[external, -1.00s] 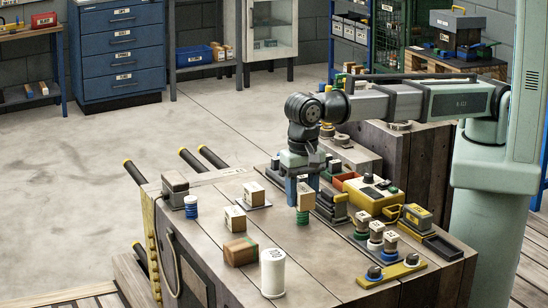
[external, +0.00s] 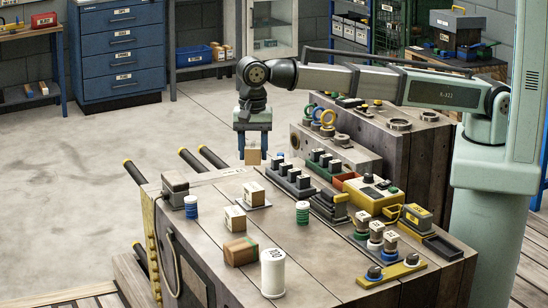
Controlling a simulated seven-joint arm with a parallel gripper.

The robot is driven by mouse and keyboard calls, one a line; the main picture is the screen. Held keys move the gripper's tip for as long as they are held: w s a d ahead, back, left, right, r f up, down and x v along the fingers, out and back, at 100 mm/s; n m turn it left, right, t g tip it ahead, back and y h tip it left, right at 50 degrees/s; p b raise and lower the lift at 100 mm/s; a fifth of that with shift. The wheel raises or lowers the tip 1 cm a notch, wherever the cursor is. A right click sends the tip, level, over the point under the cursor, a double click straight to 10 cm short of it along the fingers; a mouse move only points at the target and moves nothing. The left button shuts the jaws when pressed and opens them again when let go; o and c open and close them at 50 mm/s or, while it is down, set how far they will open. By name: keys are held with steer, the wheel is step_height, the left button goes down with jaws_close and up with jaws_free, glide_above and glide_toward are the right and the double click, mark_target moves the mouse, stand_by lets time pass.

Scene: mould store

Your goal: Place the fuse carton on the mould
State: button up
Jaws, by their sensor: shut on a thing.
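My gripper (external: 253,151) points down with its blue fingers shut on a small tan carton (external: 253,157), which I take to be the fuse carton. It holds the carton in the air, clear of the bench top, above the far edge area in the picture. Just below it in the picture, a similar white-and-brown carton (external: 254,194) stands on a thin grey plate. Another such carton (external: 235,218) stands nearer the front. I cannot tell for sure which thing is the mould.
On the bench top (external: 205,237) stand a green spool (external: 302,212), a blue spool (external: 191,207), a brown box (external: 240,250) and a white cylinder (external: 272,272). Black-topped blocks (external: 293,178) and a yellow device (external: 373,193) crowd the right side. Bare wood lies between the left items.

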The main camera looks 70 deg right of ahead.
steer(key=w+d+m, duration=0.3)
steer(key=w+d, duration=0.5)
steer(key=d, duration=0.4)
steer(key=w+d+m, duration=0.4)
steer(key=w+d, duration=0.4)
steer(key=d, duration=0.4)
steer(key=w+d+m, duration=0.3)
steer(key=d, duration=0.9)
steer(key=w+d+m, duration=0.2)
steer(key=w+d, duration=0.1)
steer(key=d, duration=0.9)
steer(key=shift+s+a+f, duration=0.1)
steer(key=shift+f, duration=6.85)
steer(key=shift+s+a+f, duration=0.1)
steer(key=shift+f, duration=6.8)
steer(key=shift+f, duration=0.15)
steer(key=o, duration=1.1)
